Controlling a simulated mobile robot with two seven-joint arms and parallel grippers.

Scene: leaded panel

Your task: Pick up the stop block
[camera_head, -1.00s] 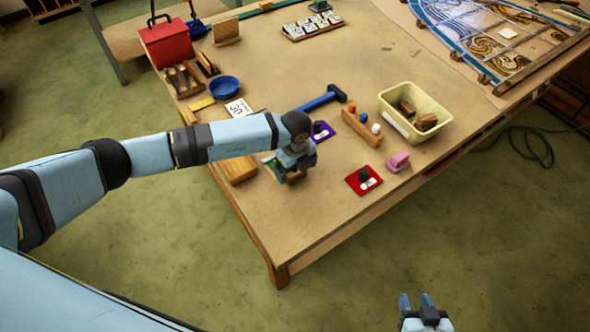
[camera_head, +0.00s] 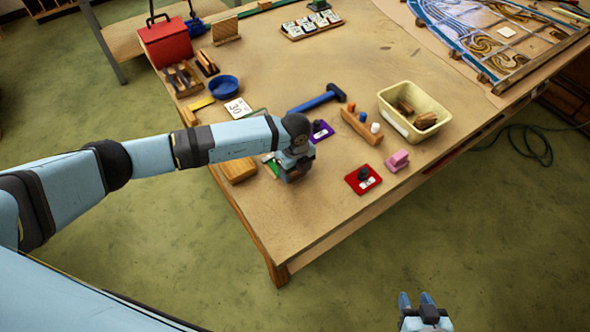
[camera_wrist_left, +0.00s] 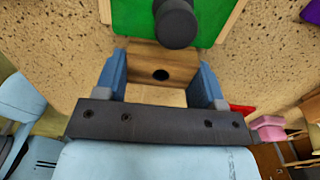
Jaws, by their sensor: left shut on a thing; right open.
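The stop block (camera_wrist_left: 147,60), a wooden block with a dark round hole, sits between the blue fingers of my left gripper (camera_wrist_left: 160,84) in the left wrist view. The gripper is shut on it. In the head view my left gripper (camera_head: 291,176) is low over the near left part of the table and hides the block. A green plate with a dark knob (camera_wrist_left: 205,25) lies just beyond the block. I cannot tell whether the block touches the table. My right gripper (camera_head: 420,301) is open and empty, off the table at the bottom of the head view.
On the workbench (camera_head: 300,225), a purple plate (camera_head: 326,134), a red plate (camera_head: 355,185), a pink block (camera_head: 397,161) and a wooden rack (camera_head: 362,128) stand right of my left gripper. Another wooden block (camera_head: 238,171) lies left. A cream bin (camera_head: 438,98) is farther right. The front corner is clear.

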